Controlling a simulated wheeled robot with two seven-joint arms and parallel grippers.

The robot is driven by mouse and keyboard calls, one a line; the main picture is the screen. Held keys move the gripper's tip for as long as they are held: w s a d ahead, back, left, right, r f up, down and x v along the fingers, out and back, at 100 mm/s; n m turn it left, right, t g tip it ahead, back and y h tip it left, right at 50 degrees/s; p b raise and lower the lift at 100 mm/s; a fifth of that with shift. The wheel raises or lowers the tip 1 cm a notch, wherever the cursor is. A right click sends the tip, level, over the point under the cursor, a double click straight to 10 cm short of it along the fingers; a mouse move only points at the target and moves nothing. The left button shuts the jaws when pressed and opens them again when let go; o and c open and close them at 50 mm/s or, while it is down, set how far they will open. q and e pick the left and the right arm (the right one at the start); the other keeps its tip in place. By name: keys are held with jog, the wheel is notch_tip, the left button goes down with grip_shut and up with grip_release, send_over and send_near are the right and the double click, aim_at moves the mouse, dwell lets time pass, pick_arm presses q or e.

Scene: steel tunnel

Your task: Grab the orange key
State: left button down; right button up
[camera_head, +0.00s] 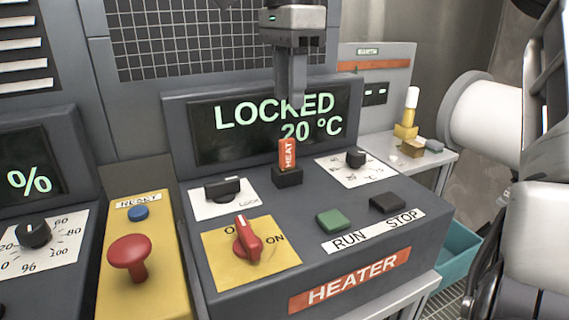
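The orange key (287,153) is marked HEAT and stands upright in a small black holder (287,177) on the heater panel, below the screen. My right gripper (292,103) points down from the top of the picture, above the key and apart from it in the picture. Its fingers are seen nearly edge-on, so the gap between them cannot be judged. Nothing shows held in it. My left gripper is not in view.
The heater screen (225,150) reads LOCKED 20 °C. Around the key are a black LOCK knob (222,188), a dial (355,158), a red OFF/ON switch (246,240), and RUN (332,220) and STOP (387,202) buttons. A red mushroom button (129,252) stands left.

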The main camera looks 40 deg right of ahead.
aim_at(287, 139)
notch_tip(287, 139, down, 9)
jog(key=shift+w+f, duration=0.1)
grip_shut()
dwell(0.4)
